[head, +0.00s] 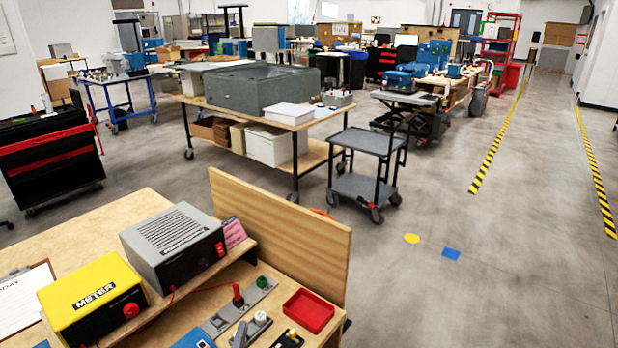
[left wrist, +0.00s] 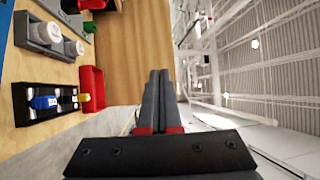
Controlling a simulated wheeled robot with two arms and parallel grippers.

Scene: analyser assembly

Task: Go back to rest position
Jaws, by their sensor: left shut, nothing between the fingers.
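My left gripper (left wrist: 158,76) shows in the left wrist view, with its two dark fingers together and nothing between them. It is in the air, with the workbench to its left in that view. I cannot make out either gripper clearly in the head view. The wooden workbench (head: 120,215) fills the lower left of the head view. On it stand a yellow meter box (head: 92,298) and a grey power box (head: 174,247). A red tray (head: 308,311) lies near the wooden back board (head: 280,235); the tray also shows in the left wrist view (left wrist: 92,85).
Grey holders with a red-topped part (head: 238,296) and a green part (head: 263,282) sit beside the tray. A clipboard (head: 20,300) lies at the left. A grey cart (head: 366,143) stands beyond the board. The floor (head: 440,290) to the right is clear.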

